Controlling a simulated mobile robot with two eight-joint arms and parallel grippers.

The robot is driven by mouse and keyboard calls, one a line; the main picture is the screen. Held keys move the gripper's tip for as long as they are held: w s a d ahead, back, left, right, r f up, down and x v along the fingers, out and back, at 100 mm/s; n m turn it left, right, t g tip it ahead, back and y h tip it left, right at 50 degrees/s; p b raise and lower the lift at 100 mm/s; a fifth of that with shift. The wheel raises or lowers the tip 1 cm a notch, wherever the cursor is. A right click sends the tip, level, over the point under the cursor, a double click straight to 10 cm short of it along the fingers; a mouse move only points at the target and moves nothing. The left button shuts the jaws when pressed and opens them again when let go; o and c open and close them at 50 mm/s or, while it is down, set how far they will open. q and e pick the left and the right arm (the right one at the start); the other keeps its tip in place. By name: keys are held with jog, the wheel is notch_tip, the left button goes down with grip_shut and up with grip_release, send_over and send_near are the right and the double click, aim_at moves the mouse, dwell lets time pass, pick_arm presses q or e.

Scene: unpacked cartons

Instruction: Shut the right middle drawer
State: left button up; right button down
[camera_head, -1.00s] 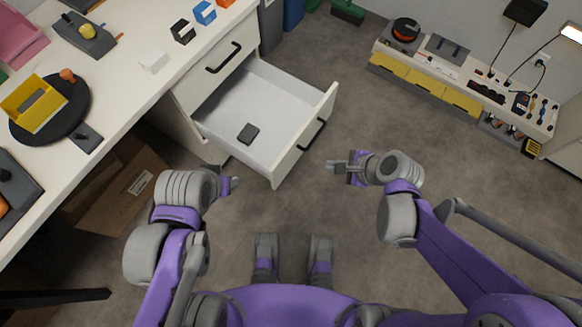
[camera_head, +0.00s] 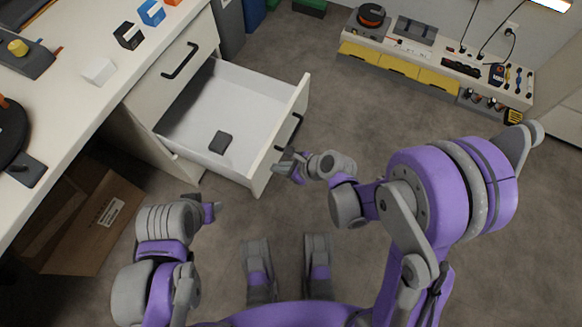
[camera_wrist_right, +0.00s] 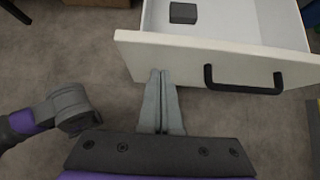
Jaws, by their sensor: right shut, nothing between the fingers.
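The white drawer (camera_head: 283,137) stands pulled out from the desk cabinet, with a dark grey block (camera_head: 220,142) lying inside it. Its black handle is on the front panel, partly behind my right gripper in the head view. My right gripper (camera_head: 279,168) is shut and empty, close to the outer face of the drawer front. In the right wrist view its fingertips (camera_wrist_right: 160,72) point at the drawer front (camera_wrist_right: 190,60), left of the black handle (camera_wrist_right: 243,88); I cannot tell whether they touch. My left gripper (camera_head: 211,208) is left of and below the drawer, its jaws unclear.
A closed drawer (camera_head: 177,65) sits above the open one. A cardboard box (camera_head: 92,225) is under the desk. A low white cabinet (camera_head: 440,60) with yellow drawers stands against the wall. The floor right of the drawer is clear apart from my arm.

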jog(key=shift+w+a+r, duration=0.1)
jog(key=shift+w+a, duration=0.25)
jog(key=shift+a, duration=0.3)
jog(key=shift+w+a, duration=0.3)
jog(key=shift+a, duration=0.3)
jog(key=w+a, duration=0.5)
jog(key=a, duration=0.4)
jog(key=w+a, duration=0.6)
jog(key=a, duration=0.4)
jog(key=w+a, duration=0.5)
jog(key=a, duration=0.4)
jog(key=shift+w+a, duration=0.25)
